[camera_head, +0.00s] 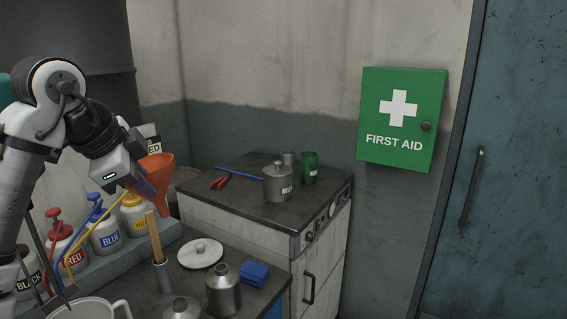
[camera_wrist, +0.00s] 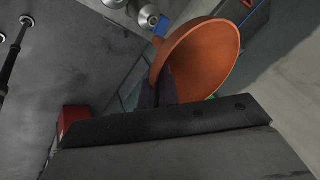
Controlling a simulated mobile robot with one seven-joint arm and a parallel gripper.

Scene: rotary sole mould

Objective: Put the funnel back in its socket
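The orange funnel (camera_head: 157,178) is in the air at the left of the head view, wide mouth up and spout down, above the grey bench. My gripper (camera_head: 148,188) meets it from the left and appears shut on its side. In the wrist view the funnel (camera_wrist: 208,58) lies against my dark fingers (camera_wrist: 157,92), its mouth facing the camera. The fingertips are partly hidden by the funnel. I cannot make out the funnel's socket in either view.
Below the funnel are a metal holder with wooden sticks (camera_head: 163,275), a white lid (camera_head: 201,254), metal bottles (camera_head: 223,290) and a blue block (camera_head: 255,272). Labelled pump bottles (camera_head: 104,237) stand left. A cabinet (camera_head: 235,180) carries a grey pot (camera_head: 277,184) and green cup (camera_head: 310,168).

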